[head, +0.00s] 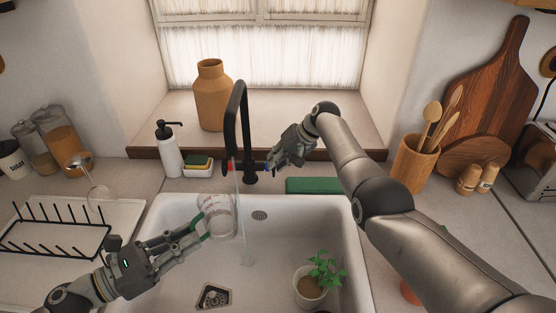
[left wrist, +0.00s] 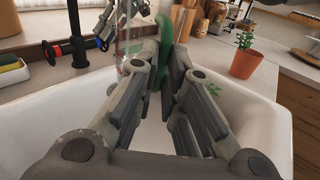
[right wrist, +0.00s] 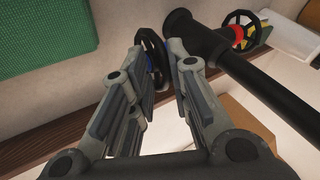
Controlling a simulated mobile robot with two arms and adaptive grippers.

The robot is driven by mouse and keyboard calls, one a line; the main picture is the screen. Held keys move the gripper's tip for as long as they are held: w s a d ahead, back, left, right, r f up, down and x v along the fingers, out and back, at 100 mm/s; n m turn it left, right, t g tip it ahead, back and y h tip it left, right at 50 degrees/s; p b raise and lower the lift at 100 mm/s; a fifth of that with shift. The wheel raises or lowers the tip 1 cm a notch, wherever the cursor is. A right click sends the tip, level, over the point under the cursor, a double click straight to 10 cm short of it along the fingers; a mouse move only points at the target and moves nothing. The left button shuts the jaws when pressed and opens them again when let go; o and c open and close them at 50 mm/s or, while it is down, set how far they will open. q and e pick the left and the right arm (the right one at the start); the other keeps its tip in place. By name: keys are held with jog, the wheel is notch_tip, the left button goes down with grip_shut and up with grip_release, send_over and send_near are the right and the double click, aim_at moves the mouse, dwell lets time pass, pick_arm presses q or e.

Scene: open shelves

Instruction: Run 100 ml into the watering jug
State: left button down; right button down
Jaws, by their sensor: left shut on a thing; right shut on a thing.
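The watering jug (head: 215,217) is a clear measuring jug with red markings and a green handle (left wrist: 164,52), held over the sink's left side. My left gripper (head: 199,226) is shut on that handle. The black tap (head: 237,110) has a red-hubbed and a blue-hubbed handwheel. My right gripper (head: 275,164) is shut on the blue-hubbed wheel (right wrist: 151,60). A thin water stream (head: 243,230) falls from the spout, passing close to the jug's right side and reaching the sink floor. Any water level inside the jug is too unclear to read.
A potted plant (head: 310,283) in a white pot stands in the white sink (head: 335,208). A dish rack (head: 55,235) is at left. A soap bottle (head: 168,150) and sponge holder (head: 198,166) stand behind. A terracotta-potted plant (left wrist: 246,62) stands on the right counter.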

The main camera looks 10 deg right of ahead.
jog(key=c, duration=1.4)
grip_release()
jog(key=shift+w+a, duration=0.1)
jog(key=shift+a, duration=0.1)
jog(key=shift+c, duration=0.2)
jog(key=shift+d, duration=0.1)
jog(key=shift+d+r, duration=0.25)
jog(key=shift+r, duration=0.1)
jog(key=v, duration=1.1)
jog(key=shift+a, duration=0.1)
